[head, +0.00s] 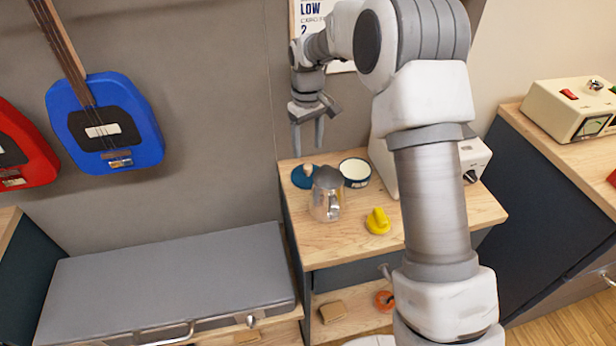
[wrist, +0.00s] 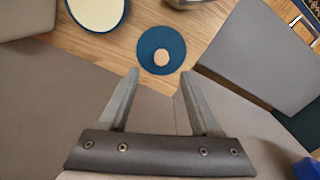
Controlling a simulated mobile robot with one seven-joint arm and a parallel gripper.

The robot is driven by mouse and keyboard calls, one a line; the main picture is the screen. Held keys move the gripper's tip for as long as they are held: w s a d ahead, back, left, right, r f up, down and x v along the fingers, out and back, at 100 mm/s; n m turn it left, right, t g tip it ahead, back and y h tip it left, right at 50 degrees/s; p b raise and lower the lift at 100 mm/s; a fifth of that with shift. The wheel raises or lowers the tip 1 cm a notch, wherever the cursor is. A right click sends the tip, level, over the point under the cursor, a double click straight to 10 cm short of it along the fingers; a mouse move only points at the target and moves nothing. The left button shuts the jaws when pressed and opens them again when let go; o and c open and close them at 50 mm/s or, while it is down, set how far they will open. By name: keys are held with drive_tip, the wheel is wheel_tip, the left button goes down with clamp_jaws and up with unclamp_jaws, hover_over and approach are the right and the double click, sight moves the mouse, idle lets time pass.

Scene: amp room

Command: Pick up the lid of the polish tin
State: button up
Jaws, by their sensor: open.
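The lid (head: 301,178) is a flat blue disc with a pale round knob. It lies on the wooden cabinet top near its back left corner. In the wrist view the lid (wrist: 150,42) sits just ahead of my fingertips, with its knob roughly midway between them. The polish tin (head: 355,184), blue with a cream inside, stands open to the right of the lid; it also shows in the wrist view (wrist: 97,12). My gripper (head: 308,148) is open and empty, pointing down above the lid and apart from it.
A metal jug (head: 326,205) stands close in front of the lid. A yellow object (head: 378,222) lies farther right on the cabinet top (head: 305,245). A pale box-shaped device (head: 474,158) stands behind my arm. The wall is close behind the lid. A grey case (head: 165,275) lies lower left.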

sight(308, 166)
drive_tip(key=f, duration=0.3)
drive_tip(key=f+b, duration=0.1)
drive_tip(key=f, duration=0.3)
drive_tip(key=shift+s+f, duration=0.2)
drive_tip(key=shift+f, duration=0.05)
clamp_jaws()
